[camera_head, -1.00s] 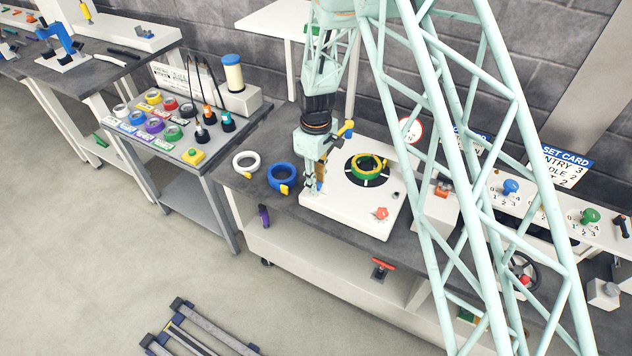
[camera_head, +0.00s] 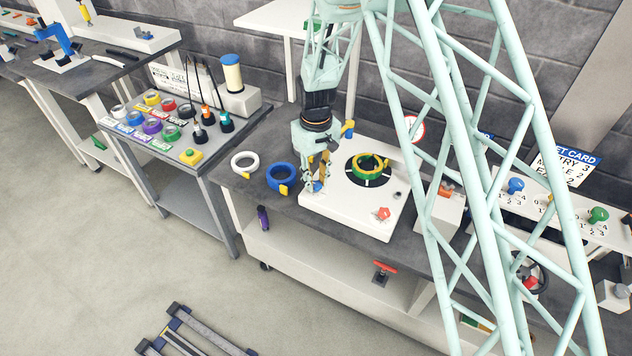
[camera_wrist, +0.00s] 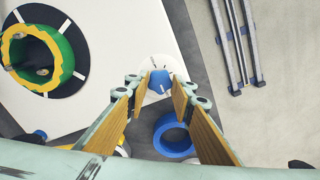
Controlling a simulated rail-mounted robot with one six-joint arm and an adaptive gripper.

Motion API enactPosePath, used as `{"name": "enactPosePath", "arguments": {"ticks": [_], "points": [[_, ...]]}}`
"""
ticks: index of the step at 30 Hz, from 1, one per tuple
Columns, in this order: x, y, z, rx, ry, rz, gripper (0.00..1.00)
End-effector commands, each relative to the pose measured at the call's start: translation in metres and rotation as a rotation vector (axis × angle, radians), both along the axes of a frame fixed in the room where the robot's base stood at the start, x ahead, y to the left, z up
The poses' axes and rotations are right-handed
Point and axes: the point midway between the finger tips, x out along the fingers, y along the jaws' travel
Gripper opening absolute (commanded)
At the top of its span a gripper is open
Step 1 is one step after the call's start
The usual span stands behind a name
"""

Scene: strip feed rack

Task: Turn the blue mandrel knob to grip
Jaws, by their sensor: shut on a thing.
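The blue mandrel knob (camera_head: 317,186) sits at the near left corner of the white machine plate (camera_head: 350,215). In the wrist view the knob (camera_wrist: 160,80) stands on a white round dial with small dark marks too small to read. My gripper (camera_head: 317,181) points down over it, and its two tan finger pads (camera_wrist: 158,88) lie on either side of the knob, shut on it. The fingers hide part of the knob in the head view. The green and yellow ring (camera_head: 370,166) sits on the plate's black disc.
A blue ring (camera_head: 281,178) and a white ring (camera_head: 245,161) lie on the dark bench left of the plate. A red knob (camera_head: 383,213) is at the plate's front right. A yellow and blue handle (camera_head: 348,129) stands behind my gripper.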

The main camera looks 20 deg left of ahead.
Motion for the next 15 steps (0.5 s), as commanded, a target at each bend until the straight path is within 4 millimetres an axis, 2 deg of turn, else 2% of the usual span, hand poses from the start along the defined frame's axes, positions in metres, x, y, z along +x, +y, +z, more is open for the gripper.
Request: {"name": "enactPosePath", "arguments": {"ticks": [11, 12, 15], "points": [[-0.0003, -0.0002, -0.0003, -0.001, 0.001, -0.005, 0.12], [-0.0003, -0.0002, -0.0003, -0.001, 0.001, -0.005, 0.25], [-0.0003, -0.0002, -0.0002, 0.000, 0.000, -0.005, 0.34]]}}
